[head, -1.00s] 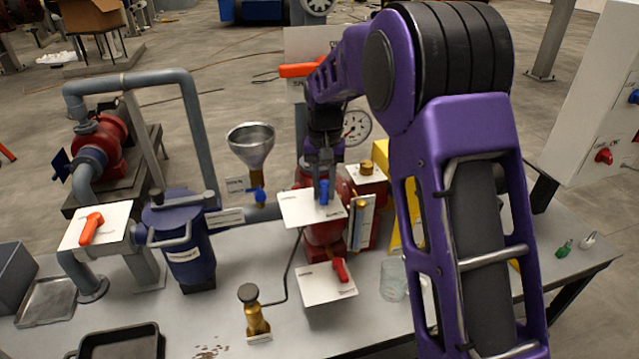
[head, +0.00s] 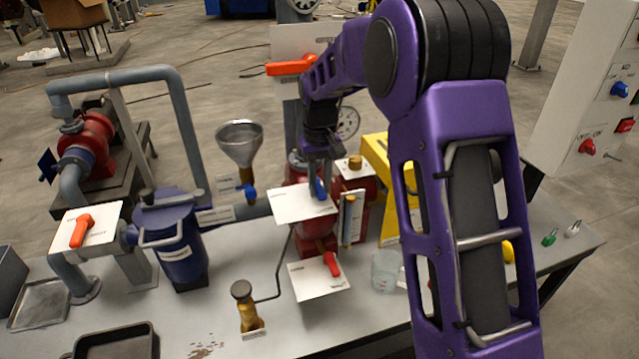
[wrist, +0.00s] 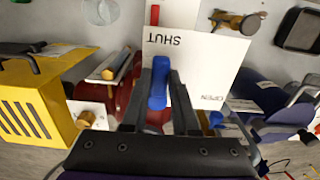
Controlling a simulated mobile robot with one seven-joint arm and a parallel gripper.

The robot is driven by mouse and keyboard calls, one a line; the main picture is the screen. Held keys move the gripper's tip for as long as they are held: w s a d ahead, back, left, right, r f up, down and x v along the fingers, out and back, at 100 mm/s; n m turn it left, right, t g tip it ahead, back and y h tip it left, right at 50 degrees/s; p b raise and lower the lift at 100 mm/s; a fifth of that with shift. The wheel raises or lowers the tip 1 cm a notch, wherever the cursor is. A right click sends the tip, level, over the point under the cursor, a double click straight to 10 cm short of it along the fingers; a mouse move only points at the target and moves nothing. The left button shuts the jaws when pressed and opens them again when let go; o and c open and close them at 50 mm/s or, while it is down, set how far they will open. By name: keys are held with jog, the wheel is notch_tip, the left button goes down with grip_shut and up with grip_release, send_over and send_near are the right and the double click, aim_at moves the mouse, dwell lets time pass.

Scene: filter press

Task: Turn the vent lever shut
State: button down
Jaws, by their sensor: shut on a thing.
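The vent lever is a small blue handle (head: 319,189) on a white plate (head: 290,204) above the red vessel (head: 318,238). It also shows in the wrist view (wrist: 158,88), where its plate (wrist: 205,62) reads SHUT and OPEN upside down. My gripper (head: 319,172) reaches down from above onto the lever. In the wrist view its two dark fingers (wrist: 162,82) stand on either side of the blue handle, shut on it. The handle points up the wrist picture, towards the SHUT side. The lever's pivot is hidden by the fingers.
A red lever (head: 331,264) sits on a lower white plate. A funnel (head: 240,142) with a blue valve stands to the left. A gauge (head: 347,122), a yellow housing (head: 378,160) and a glass beaker (head: 385,271) are close by.

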aim_at(320, 189)
jog(key=c, duration=0.7)
grip_release()
notch_tip(320, 189, up, 18)
jog(key=shift+f, duration=0.25)
